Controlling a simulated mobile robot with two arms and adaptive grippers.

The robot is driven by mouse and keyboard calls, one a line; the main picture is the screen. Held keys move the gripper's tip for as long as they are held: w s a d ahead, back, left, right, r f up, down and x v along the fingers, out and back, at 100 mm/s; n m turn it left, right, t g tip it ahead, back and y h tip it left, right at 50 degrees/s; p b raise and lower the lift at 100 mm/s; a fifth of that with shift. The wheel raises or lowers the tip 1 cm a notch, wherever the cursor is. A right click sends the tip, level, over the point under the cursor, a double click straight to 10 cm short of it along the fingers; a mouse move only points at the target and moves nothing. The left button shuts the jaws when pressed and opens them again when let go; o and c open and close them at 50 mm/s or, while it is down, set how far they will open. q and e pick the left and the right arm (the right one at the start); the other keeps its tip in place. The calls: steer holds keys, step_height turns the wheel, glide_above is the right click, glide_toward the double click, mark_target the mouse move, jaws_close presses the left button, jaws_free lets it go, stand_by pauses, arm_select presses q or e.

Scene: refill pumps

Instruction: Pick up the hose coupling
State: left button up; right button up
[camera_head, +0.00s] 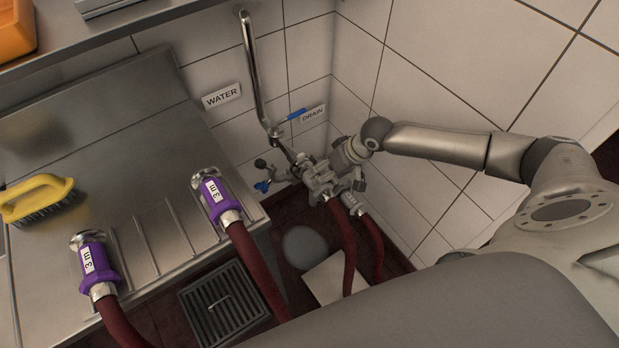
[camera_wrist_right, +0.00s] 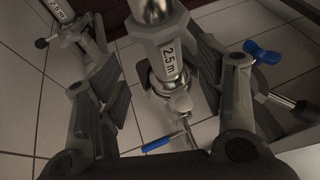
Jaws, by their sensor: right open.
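In the right wrist view, a grey hose coupling labelled 2.5 m (camera_wrist_right: 170,62) lies between the open fingers of my right gripper (camera_wrist_right: 157,75). I cannot tell whether a finger touches it. A second grey coupling labelled 2.5 m (camera_wrist_right: 62,10) is beyond the left finger. In the head view my right gripper (camera_head: 322,177) is low in the tiled corner, and the grey couplings there are mostly hidden by it. Two dark red hoses (camera_head: 347,255) hang below them. Two purple couplings labelled 3 m (camera_head: 212,195) (camera_head: 97,260) lie on the steel counter. My left gripper is not in view.
A steel pipe (camera_head: 251,70) and a blue-handled tap (camera_head: 290,115) are on the wall close to the gripper, near the WATER (camera_head: 221,96) and DRAIN signs. A yellow brush (camera_head: 38,198) is on the counter. A floor grate (camera_head: 222,305) lies below.

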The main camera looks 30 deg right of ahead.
steer(key=shift+x, duration=0.85)
steer(key=shift+w+a+f, duration=0.25)
steer(key=shift+a+f, duration=0.05)
steer(key=shift+f, duration=0.2)
steer(key=x, duration=0.3)
steer(key=shift+s+a+f, duration=0.15)
steer(key=shift+a, duration=0.05)
steer(key=shift+w+a+f, duration=0.1)
steer(key=shift+w+f, duration=0.1)
steer(key=shift+f, duration=0.2)
steer(key=shift+c, duration=1.8)
jaws_close()
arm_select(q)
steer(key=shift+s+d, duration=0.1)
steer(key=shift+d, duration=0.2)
